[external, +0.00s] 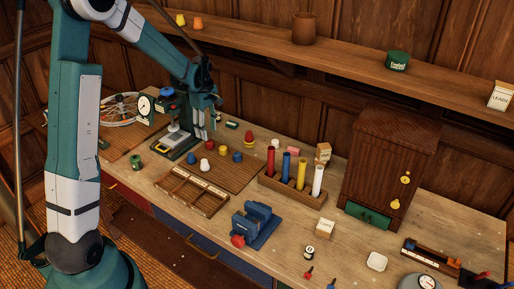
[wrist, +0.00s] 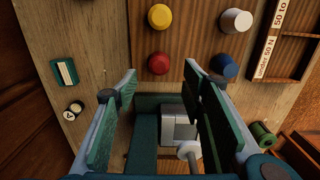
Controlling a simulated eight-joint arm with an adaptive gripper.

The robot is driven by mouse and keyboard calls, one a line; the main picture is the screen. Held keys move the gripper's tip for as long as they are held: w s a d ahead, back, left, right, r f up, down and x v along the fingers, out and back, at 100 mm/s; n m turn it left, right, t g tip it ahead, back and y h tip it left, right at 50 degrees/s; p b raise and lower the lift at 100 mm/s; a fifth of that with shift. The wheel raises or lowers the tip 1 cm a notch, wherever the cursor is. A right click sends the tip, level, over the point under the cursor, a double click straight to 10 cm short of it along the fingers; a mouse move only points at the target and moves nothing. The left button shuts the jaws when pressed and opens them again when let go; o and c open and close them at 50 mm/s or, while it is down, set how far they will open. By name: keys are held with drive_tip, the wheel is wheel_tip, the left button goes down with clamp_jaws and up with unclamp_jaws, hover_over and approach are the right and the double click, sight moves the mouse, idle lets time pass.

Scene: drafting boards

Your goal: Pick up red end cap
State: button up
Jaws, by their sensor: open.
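The red end cap (wrist: 159,63) stands on the wooden surface in the wrist view, just beyond my fingertips and roughly centred between them. A red cap (external: 210,144) also shows in the external view, close to my gripper (external: 201,128). My gripper (wrist: 160,78) is open, with its two green-padded fingers spread and nothing held between them. A yellow cap (wrist: 159,16) is above the red one in the wrist view. A blue cap (wrist: 224,66) and a white cap (wrist: 236,20) are to its right.
A green press (external: 176,143) stands close beside my gripper. A divided wooden tray (external: 190,190) lies in front of the caps. A rack (external: 290,188) of coloured tubes and a blue vise (external: 256,222) stand to the right. A green spool (wrist: 262,134) is nearby.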

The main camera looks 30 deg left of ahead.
sight(209, 141)
drive_tip(key=shift+f, duration=0.9)
drive_tip(key=shift+f, duration=0.1)
drive_tip(key=shift+w+a+f, duration=0.1)
drive_tip(key=shift+f, duration=2.4)
drive_tip(key=shift+c, duration=0.6)
drive_tip(key=c, duration=0.8)
